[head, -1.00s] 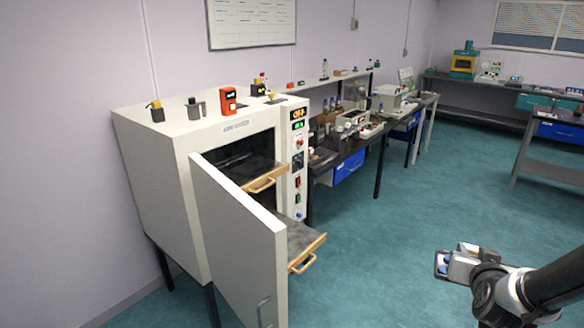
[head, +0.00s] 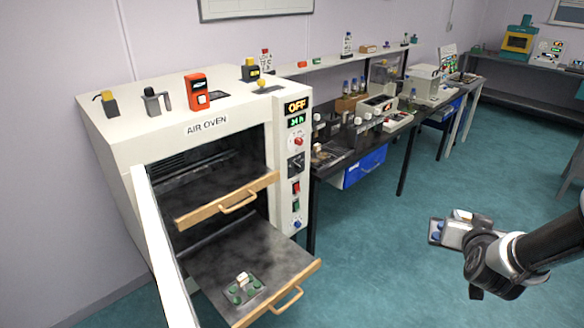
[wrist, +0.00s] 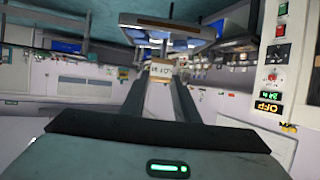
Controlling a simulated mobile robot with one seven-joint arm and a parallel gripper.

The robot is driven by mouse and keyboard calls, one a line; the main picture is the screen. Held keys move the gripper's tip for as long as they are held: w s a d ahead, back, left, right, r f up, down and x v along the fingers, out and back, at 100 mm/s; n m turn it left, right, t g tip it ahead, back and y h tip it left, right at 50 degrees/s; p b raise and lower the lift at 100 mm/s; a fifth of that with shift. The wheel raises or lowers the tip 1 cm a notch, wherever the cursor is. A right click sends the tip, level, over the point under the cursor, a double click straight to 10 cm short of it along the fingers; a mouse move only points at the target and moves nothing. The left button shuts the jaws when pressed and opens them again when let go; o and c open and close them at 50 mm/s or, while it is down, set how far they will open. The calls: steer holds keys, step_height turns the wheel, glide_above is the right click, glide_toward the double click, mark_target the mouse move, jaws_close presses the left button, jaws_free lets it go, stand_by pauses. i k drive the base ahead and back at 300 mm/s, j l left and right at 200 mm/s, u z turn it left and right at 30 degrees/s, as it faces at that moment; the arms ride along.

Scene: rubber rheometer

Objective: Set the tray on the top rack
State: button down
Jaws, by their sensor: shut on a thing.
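My gripper (head: 458,233) is at the lower right of the head view, well right of the oven and apart from it. It is shut on a small tray (head: 434,239) with blue pieces, mostly hidden by the fingers. In the wrist view my fingers (wrist: 162,84) close on the tray's pale labelled block (wrist: 161,69); the tray (wrist: 130,20) lies beyond it. The top rack (head: 205,192), with a wooden front and handle, is pulled partly out of the open oven and looks empty. The lower rack (head: 215,272) sticks out farther and carries another tray with green pieces (head: 241,289).
The air oven (head: 205,127) has its door (head: 160,235) swung open at the left of the racks. Its panel (head: 296,170) reads OFF. Several small items stand on its top. A dark bench (head: 390,128) with instruments runs along the wall. The floor between oven and gripper is clear.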

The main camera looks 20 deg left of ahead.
mark_target(238, 174)
steer(key=i+u, duration=0.2)
steer(key=i, duration=0.45)
steer(key=i+l+u, duration=0.15)
steer(key=i, duration=0.5)
steer(key=i+u, duration=0.2)
steer(key=u, duration=2.25)
